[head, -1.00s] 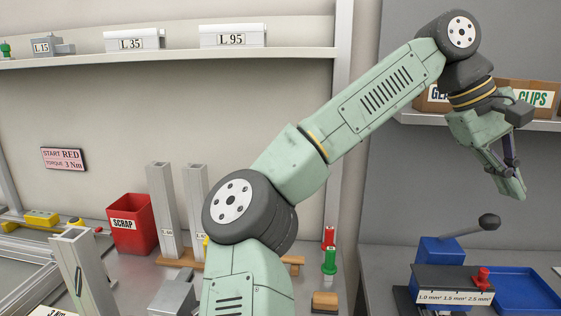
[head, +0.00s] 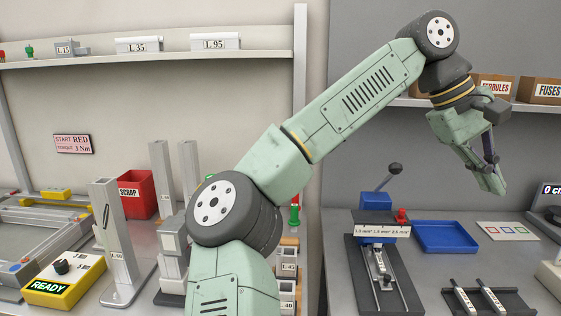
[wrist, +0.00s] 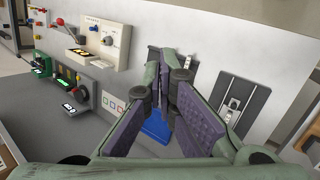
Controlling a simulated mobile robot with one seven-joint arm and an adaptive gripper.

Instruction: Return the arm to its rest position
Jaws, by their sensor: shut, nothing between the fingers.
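My arm rises from the bottom of the head view, bends at the elbow and reaches to the upper right. My gripper (head: 497,178) hangs in the air at its end, above the right-hand bench and in front of the shelf with boxes. It holds nothing. In the wrist view the two purple-padded fingers of my gripper (wrist: 166,88) come close together at their tips, with nothing between them. The blue tray (wrist: 156,128) shows partly behind the fingers.
A shelf holds cardboard boxes (head: 497,87) close behind the wrist. A red scrap bin (head: 136,194) and upright metal profiles (head: 113,242) stand on the left bench.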

